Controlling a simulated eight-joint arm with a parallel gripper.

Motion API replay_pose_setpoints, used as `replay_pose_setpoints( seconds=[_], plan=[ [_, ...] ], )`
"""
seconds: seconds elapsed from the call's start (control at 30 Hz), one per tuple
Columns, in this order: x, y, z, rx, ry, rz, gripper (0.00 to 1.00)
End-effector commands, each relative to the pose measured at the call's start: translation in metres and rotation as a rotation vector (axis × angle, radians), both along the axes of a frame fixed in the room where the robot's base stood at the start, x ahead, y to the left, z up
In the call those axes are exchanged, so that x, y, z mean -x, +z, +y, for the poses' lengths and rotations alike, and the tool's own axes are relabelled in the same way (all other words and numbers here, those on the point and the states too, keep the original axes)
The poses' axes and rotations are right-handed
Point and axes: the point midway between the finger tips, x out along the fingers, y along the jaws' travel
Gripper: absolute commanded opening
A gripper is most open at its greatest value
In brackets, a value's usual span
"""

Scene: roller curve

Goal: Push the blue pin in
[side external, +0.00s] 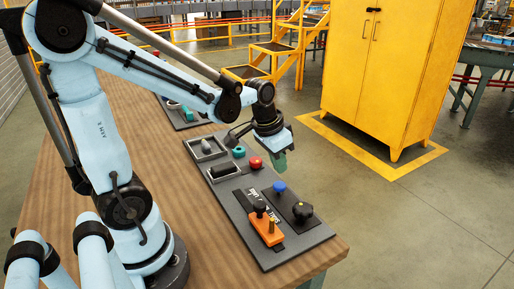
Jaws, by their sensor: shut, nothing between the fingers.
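The blue pin (279,187) stands upright on the dark panel (262,225), with its round blue head raised above a black plate. My gripper (281,163) hangs above the panel, up and beyond the blue pin in the picture, near a red knob. It is shut and apart from the pin. Its fingertips look greenish and small, so their detail is hard to see.
On the panel are a red knob (255,163), a teal knob (239,151), a black knob (302,210) and an orange block with a black knob (266,228). Grey trays (206,147) lie further back. A yellow cabinet (395,70) stands beyond the wooden table.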

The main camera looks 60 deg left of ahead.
Motion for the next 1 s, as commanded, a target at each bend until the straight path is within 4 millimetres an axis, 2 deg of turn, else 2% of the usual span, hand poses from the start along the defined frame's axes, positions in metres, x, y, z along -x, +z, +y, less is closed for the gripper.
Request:
replay_pose_setpoints(
  seconds=[0.6, 0.83, 1.0],
  plan=[
    [0.024, 0.078, 0.0, 0.001, 0.001, 0.002, 0.0],
    [0.028, 0.09, -0.001, 0.0, 0.0, -0.001, 0.0],
    [0.035, 0.082, -0.017, -0.013, -0.001, -0.071, 0.0]
  ],
)
